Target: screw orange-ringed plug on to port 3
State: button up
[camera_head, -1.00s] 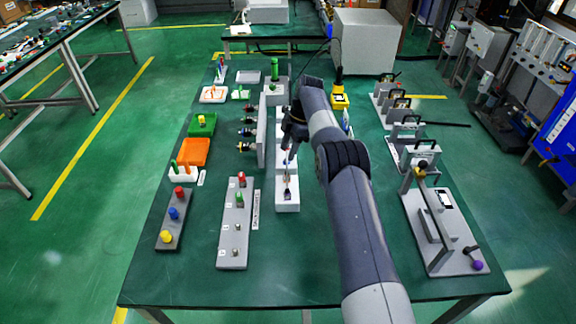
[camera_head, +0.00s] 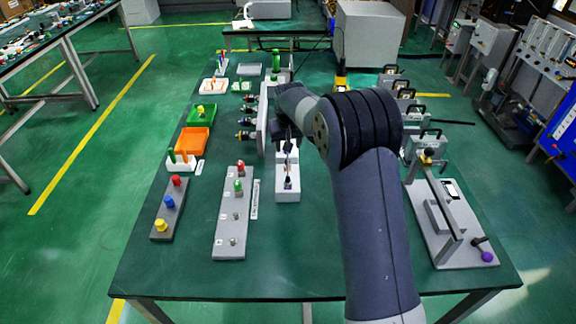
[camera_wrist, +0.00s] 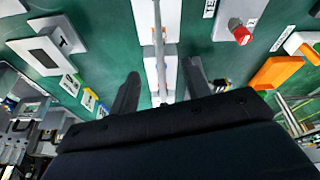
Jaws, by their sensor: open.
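Several dark plugs with coloured rings stick out from the left face of an upright grey panel (camera_head: 262,122) in the head view. The nearest plug (camera_head: 245,135) has a yellow-orange ring; the others look blue or red-ringed. They are too small to read port numbers, so I cannot tell which is port 3. My gripper (camera_wrist: 160,88) is open, its two dark fingers apart with nothing gripped. In the head view it hangs just right of the panel, partly hidden by my arm. A thin grey upright strip or rod (camera_wrist: 158,40) lies ahead between the fingers in the wrist view.
A white stand (camera_head: 288,195) is below and in front of my gripper. A grey board with red and green caps (camera_head: 233,215) stands left of it. An orange tray (camera_head: 192,141) and green tray (camera_head: 202,114) lie further left. Handled fixtures (camera_head: 455,220) line the right.

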aim_at(288, 162)
jog(key=w+f, duration=0.1)
jog(key=f, duration=0.2)
jog(key=f+m+p, duration=0.1)
jog(key=f, duration=0.2)
jog(key=w+f+m, duration=0.1)
jog(key=f, duration=0.3)
jog(key=shift+w+a+t+p, duration=0.1)
jog(key=shift+w+t+p, duration=0.25)
jog(key=shift+t+p, duration=0.05)
jog(key=shift+c, duration=0.5)
grip_shut()
